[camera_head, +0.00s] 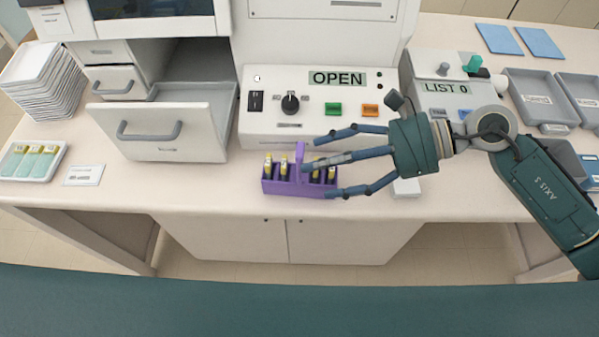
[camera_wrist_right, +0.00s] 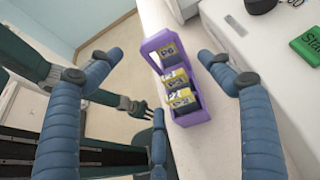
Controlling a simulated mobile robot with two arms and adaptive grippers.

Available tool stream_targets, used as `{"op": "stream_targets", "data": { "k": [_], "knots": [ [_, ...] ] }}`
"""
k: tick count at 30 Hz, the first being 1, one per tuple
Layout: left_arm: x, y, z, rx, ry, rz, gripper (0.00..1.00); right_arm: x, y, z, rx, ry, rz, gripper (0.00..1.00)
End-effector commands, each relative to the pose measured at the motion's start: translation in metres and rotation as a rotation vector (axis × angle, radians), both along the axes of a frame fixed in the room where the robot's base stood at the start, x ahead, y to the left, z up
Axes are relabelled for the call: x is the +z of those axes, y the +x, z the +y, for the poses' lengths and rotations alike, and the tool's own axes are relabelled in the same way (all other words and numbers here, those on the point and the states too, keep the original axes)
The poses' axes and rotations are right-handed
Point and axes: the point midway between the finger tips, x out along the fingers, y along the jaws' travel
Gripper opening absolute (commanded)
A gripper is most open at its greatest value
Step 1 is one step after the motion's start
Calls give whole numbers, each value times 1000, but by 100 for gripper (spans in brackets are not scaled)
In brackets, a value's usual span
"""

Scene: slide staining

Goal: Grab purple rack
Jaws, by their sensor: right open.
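The purple rack (camera_head: 285,187) stands upright at the counter's front edge in the head view, below the white control panel. It holds several slides with yellow labels and has a raised middle handle. My right gripper (camera_head: 318,166) comes in from the right, its blue fingers open and spread around the rack's right part, overlapping it in view. In the right wrist view the rack (camera_wrist_right: 196,118) lies between and beyond the open fingers (camera_wrist_right: 160,78). I cannot tell whether any finger touches it. What seems to be my left gripper (camera_wrist_right: 140,108) shows small behind; its opening is unclear.
The control panel (camera_head: 258,128) with an OPEN display stands close behind the rack. An open drawer (camera_head: 165,110) juts out to the left. A slide tray (camera_head: 52,172) and stacked trays lie farther left. Grey trays (camera_head: 540,82) are at the right. The counter's front edge is close.

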Motion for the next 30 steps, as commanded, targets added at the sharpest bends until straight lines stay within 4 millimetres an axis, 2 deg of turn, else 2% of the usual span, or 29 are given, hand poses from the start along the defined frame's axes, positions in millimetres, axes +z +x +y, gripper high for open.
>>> {"op": "stream_targets", "data": {
  "k": [5, 9, 14, 21, 23, 30],
  "knots": [
    [14, 0, 0, -1, 0, 1, 40, -3, 1, 14, 0, 4, 4, 80],
    [31, 0, 0, -1, 0, 0, 40, -13, 4, 33, 0, 5, 5, 80],
    [35, 0, 0, -1, 0, 0, 40, -24, 5, 47, -2, 3, 2, 80],
    [34, 1, 0, 0, 0, -1, 40, -28, 5, 49, -2, 2, 2, 80],
    [34, 2, 0, 0, 0, -2, 40, -28, 5, 49, -2, 2, 2, 72],
    [34, 2, 0, 0, 0, -3, 40, -27, 5, 49, -2, 2, 1, 24]
  ]
}}
